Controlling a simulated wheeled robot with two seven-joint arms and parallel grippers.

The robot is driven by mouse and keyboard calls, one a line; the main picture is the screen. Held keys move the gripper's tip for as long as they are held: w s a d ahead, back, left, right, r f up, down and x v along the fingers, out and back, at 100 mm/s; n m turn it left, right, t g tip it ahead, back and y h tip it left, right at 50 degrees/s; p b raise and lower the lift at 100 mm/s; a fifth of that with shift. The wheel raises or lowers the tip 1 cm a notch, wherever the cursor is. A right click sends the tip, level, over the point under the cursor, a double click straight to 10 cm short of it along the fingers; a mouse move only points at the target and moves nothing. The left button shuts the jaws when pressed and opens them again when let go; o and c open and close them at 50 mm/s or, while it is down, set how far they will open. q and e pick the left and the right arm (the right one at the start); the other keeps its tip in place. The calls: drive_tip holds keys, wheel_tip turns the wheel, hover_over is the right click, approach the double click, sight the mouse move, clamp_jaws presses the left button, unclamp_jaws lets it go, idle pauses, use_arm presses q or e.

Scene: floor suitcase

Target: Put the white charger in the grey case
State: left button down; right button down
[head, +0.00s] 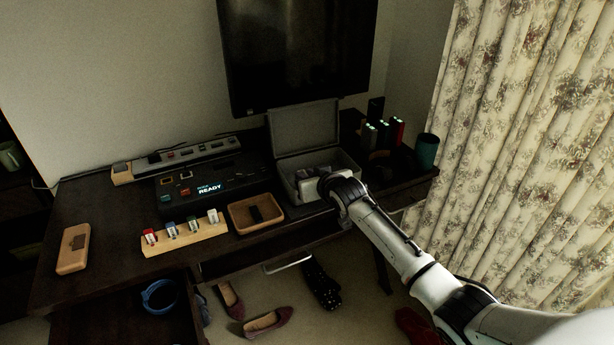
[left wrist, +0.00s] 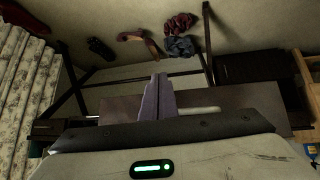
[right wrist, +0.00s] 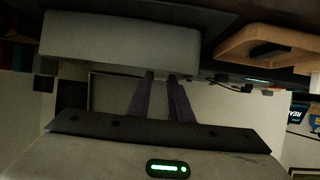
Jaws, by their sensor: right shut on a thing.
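The grey case (head: 304,140) stands open on the desk, lid tilted back. My right gripper (head: 323,181) is over its front rim, pointing down into it. In the right wrist view the fingers (right wrist: 162,75) reach past the rim of the grey case (right wrist: 120,45), and their tips are hidden by its wall. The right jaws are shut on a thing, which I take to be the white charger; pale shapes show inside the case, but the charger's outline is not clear. My left gripper (left wrist: 157,78) is shut and empty, away from the case, and does not show in the head view.
A wooden tray (head: 240,229) with a dark item is left of the case. A rack (head: 186,240) of small tags and a device reading READY (head: 209,190) are further left. Batteries (head: 383,133) and a teal cup (head: 426,149) stand right. Shoes lie on the floor.

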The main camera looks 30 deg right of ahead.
drive_tip(key=c, duration=1.6)
unclamp_jaws()
drive_tip(key=shift+f, duration=0.1)
drive_tip(key=shift+s+r, duration=0.35)
drive_tip(key=shift+s, duration=0.15)
drive_tip(key=s+a, duration=0.2)
drive_tip(key=s, duration=1.1)
drive_tip(key=s+a+f+n+g+y, duration=0.1)
drive_tip(key=s+a+f, duration=0.4)
drive_tip(key=s, duration=0.4)
drive_tip(key=s+a+f+n+g+y, duration=0.1)
drive_tip(key=s+a+f, duration=0.5)
drive_tip(key=s+f, duration=0.2)
drive_tip(key=s+a+f+n+g+y, duration=0.1)
drive_tip(key=s+a+f+g+y, duration=0.1)
drive_tip(key=s+a+f, duration=0.4)
drive_tip(key=shift+s+a+f+p, duration=0.1)
drive_tip(key=shift+s+f+p, duration=0.1)
drive_tip(key=shift+s, duration=0.9)
drive_tip(key=shift+s+f+p, duration=0.15)
drive_tip(key=shift+s, duration=0.9)
